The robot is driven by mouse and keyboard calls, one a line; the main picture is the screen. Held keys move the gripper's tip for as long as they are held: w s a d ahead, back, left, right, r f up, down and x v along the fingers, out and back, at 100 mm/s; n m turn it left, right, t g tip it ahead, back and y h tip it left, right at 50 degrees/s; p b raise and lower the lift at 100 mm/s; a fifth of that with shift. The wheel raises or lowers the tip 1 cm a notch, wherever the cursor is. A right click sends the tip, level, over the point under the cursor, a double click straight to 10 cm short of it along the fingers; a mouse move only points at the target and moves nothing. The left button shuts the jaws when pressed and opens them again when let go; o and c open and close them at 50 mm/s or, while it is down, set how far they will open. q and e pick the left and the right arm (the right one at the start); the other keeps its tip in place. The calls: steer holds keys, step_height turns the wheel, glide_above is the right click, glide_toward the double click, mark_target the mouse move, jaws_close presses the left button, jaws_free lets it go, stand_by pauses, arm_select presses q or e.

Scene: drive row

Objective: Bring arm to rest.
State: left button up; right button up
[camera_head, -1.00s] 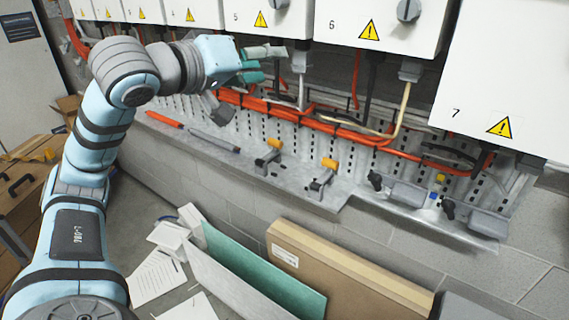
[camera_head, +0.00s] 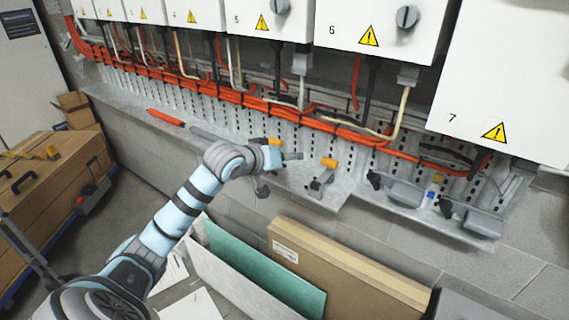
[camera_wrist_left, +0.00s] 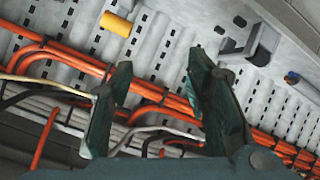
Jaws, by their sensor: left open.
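My left arm comes in from the lower left in the head view, light blue with black bands. Its gripper (camera_head: 278,172) hangs in front of the grey ledge, below the row of cables, partly hidden by its own wrist. In the left wrist view the two dark green fingers (camera_wrist_left: 161,64) stand apart with nothing between them. Orange cables (camera_wrist_left: 65,60) show behind and between the fingers in that view. My right gripper is in neither view.
White numbered boxes (camera_head: 380,25) line the wall above orange cables (camera_head: 335,128). A yellow-capped clamp (camera_head: 324,178) and grey drives (camera_head: 470,217) sit on the ledge. Boards (camera_head: 345,268) lean against the wall below.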

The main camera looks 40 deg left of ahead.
arm_select(q)
steer(key=shift+a+f, duration=0.2)
steer(key=shift+f, duration=1.15)
